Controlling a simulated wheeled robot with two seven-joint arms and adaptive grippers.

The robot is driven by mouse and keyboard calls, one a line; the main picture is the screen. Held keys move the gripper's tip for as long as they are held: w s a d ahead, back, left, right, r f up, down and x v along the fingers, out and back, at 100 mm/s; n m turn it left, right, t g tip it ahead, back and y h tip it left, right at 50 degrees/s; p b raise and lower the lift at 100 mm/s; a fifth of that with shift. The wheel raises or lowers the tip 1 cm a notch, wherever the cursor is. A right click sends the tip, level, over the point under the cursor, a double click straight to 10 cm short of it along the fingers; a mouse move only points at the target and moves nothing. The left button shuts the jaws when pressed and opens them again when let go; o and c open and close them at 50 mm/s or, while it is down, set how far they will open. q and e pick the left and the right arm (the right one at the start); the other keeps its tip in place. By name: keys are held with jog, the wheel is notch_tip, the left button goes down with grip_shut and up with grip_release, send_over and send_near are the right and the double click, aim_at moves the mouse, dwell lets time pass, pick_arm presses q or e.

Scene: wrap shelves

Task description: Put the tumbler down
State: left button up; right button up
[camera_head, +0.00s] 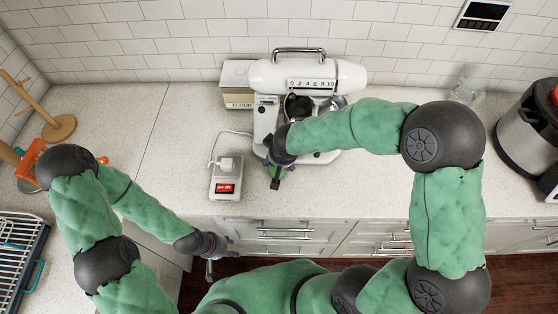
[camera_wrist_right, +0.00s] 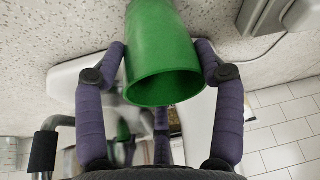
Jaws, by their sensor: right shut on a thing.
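The green tumbler (camera_wrist_right: 163,60) shows large in the right wrist view, with its open mouth towards the camera. My right gripper (camera_wrist_right: 165,70) is shut on it, with one purple finger on each side. In the head view my right gripper (camera_head: 276,176) is over the front part of the counter, before the mixer. There the tumbler is mostly hidden by the gripper; I cannot tell whether its base touches the counter (camera_head: 330,185). My left gripper (camera_head: 211,262) hangs low in front of the counter's edge, away from the tumbler; its finger state is unclear.
A clear glass (camera_head: 467,88) and a steel pot (camera_head: 525,130) stand right. A dish rack (camera_head: 22,228) is far left.

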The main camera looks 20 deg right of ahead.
jog(key=shift+f, duration=0.3)
jog(key=shift+f, duration=0.1)
jog(key=o, duration=0.8)
jog(key=shift+c, duration=0.2)
jog(key=o, duration=0.4)
